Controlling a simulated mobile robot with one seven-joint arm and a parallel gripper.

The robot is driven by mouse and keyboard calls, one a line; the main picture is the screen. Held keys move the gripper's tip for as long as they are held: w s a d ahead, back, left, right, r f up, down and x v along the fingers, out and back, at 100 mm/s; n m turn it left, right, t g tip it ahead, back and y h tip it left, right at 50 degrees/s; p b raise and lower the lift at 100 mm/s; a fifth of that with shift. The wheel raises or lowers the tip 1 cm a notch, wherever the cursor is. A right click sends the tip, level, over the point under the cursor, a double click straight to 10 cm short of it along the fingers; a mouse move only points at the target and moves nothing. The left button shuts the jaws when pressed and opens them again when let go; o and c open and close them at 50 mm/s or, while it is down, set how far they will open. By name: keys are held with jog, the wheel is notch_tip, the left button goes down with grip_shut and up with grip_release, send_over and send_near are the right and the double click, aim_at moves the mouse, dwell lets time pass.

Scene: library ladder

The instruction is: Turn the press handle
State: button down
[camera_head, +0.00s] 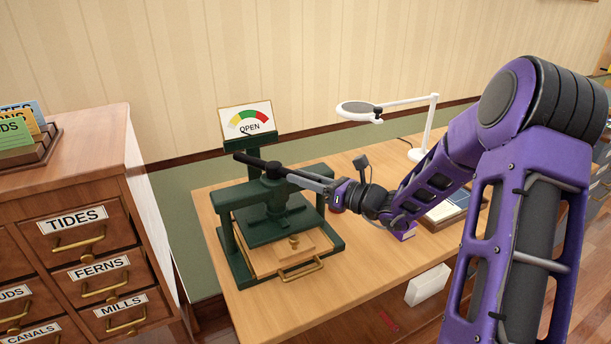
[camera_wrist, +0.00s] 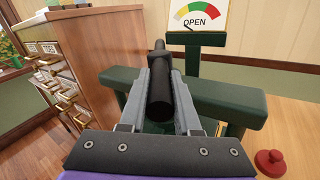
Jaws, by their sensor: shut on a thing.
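The green press (camera_head: 271,212) stands on the wooden table, with its frame also in the wrist view (camera_wrist: 225,97). Its dark bar handle (camera_head: 250,160) lies across the top of the screw. In the wrist view the round handle end (camera_wrist: 161,96) sits between the two grey fingers. My gripper (camera_head: 312,182) is shut on the near right arm of the handle. The dial sign behind the press (camera_head: 247,122) reads OPEN, and its needle points to the lower left. A wooden board with a knob (camera_head: 294,243) lies under the raised plate.
A labelled drawer cabinet (camera_head: 85,235) stands left of the table. A white lamp (camera_head: 425,125) and a blue-and-white booklet (camera_head: 447,208) are to the right. A red knob (camera_wrist: 270,163) shows right of the press in the wrist view.

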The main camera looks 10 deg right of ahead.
jog(key=shift+s+a+f+m+t+h, duration=0.1)
jog(key=shift+s+a+m+t+h, duration=0.15)
jog(key=shift+m+t+h, duration=0.2)
jog(key=shift+s+a+m+t+h, duration=0.15)
jog(key=shift+s+m+t+h, duration=0.05)
jog(key=shift+m+t+h, duration=0.2)
jog(key=c, duration=0.6)
grip_release()
jog(key=v, duration=1.7)
jog(key=shift+s, duration=0.25)
